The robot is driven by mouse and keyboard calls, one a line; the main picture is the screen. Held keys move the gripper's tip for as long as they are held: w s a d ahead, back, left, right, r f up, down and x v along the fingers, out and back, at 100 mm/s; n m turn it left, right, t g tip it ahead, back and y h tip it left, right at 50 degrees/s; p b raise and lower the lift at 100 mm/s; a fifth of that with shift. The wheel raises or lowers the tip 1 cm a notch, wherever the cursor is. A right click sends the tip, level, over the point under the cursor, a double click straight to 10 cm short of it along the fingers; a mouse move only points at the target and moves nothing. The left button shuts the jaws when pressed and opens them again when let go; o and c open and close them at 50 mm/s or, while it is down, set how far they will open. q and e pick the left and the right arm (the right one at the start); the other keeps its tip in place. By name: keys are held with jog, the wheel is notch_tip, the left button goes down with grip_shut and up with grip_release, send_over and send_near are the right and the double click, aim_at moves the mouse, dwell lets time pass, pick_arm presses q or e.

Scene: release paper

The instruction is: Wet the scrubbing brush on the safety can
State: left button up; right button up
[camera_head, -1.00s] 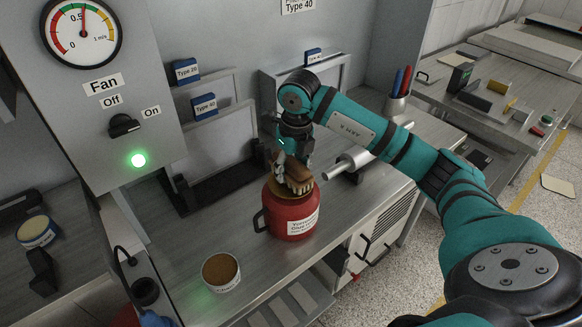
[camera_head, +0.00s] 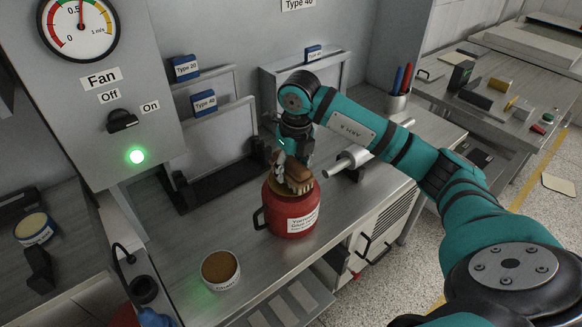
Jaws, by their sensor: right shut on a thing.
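The red safety can (camera_head: 291,211) with a white label and a black side handle stands on the metal bench. My right gripper (camera_head: 289,168) is directly above the can, pointing down, shut on the wooden scrubbing brush (camera_head: 299,179). The brush has pale bristles on its right side and is at the can's brassy top plate, seemingly touching it. The exact contact is hard to tell. The gripper fingers partly hide the brush. My left gripper is not in view.
A round tin with brown contents (camera_head: 220,271) stands at the bench's front left. A black holder (camera_head: 222,182) lies behind the can. A silver roller (camera_head: 346,161) is to its right. A fan panel (camera_head: 105,95) with a lit green lamp stands at left.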

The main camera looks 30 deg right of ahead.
aim_at(288, 161)
jog(key=shift+f+b, duration=0.4)
jog(key=shift+f, duration=0.2)
dwell(0.3)
jog(key=shift+r, duration=0.1)
dwell(0.4)
jog(key=shift+r+p, duration=2.35)
jog(key=shift+r, duration=1.2)
jog(key=shift+f, duration=0.1)
jog(key=shift+s+a+n, duration=0.1)
jog(key=shift+a+n, duration=0.15)
jog(key=shift+n, duration=0.25)
jog(key=s+a+f+n+g+b, duration=0.1)
jog(key=s+a+n, duration=0.5)
jog(key=n, duration=1.1)
jog(key=s+a+f+n+g+b, duration=0.1)
jog(key=s+a+f+n, duration=0.3)
jog(key=n, duration=1.3)
jog(key=s+a+b, duration=0.1)
jog(key=s+a, duration=0.2)
jog(key=s, duration=0.1)
jog(key=shift+s+g, duration=0.25)
jog(key=shift+g, duration=0.15)
